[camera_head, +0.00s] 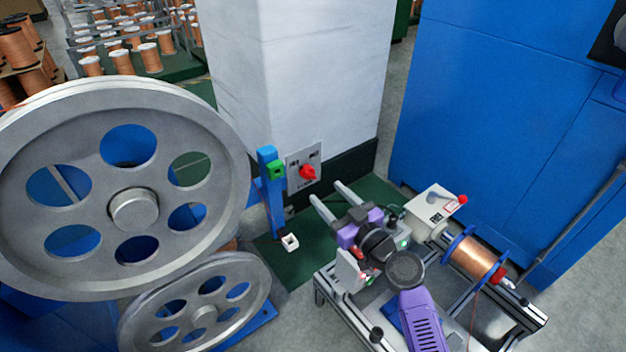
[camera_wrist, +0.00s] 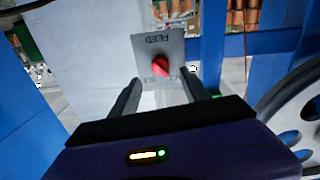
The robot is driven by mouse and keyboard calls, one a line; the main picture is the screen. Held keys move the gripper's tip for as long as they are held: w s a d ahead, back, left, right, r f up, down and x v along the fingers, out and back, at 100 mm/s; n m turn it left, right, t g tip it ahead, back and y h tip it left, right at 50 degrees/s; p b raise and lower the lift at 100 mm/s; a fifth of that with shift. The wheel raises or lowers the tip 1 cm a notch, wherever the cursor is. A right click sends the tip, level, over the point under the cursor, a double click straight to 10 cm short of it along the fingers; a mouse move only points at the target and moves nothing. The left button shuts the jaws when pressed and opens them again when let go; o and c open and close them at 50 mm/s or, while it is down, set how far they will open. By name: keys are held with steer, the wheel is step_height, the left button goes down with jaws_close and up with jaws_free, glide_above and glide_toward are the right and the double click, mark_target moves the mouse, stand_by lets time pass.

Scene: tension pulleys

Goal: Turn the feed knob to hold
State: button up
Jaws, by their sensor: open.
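The feed knob is red and sits on a grey plate (camera_head: 293,174) on the side of the white pillar. The knob (camera_head: 309,172) shows right of the plate's middle in the head view. In the wrist view the knob (camera_wrist: 160,65) lies between the directions of my two fingers, just beyond their tips. The plate (camera_wrist: 146,47) appears upside down there, with FEED readable and other lettering partly unclear. I cannot tell which label the knob points to. My gripper (camera_head: 326,190) is open and empty, its two fingers (camera_wrist: 161,77) pointing at the plate, apart from the knob.
A blue post (camera_head: 270,205) with a green box (camera_head: 276,170) stands left of the plate. Large grey pulleys (camera_head: 215,140) fill the left. A copper spool (camera_head: 473,257) on a metal frame stands right of my arm. A blue cabinet (camera_head: 480,110) stands behind it.

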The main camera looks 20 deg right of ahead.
mark_target(312, 178)
steer(key=shift+b+x, duration=0.35)
steer(key=shift+x, duration=3.5)
jaws_close()
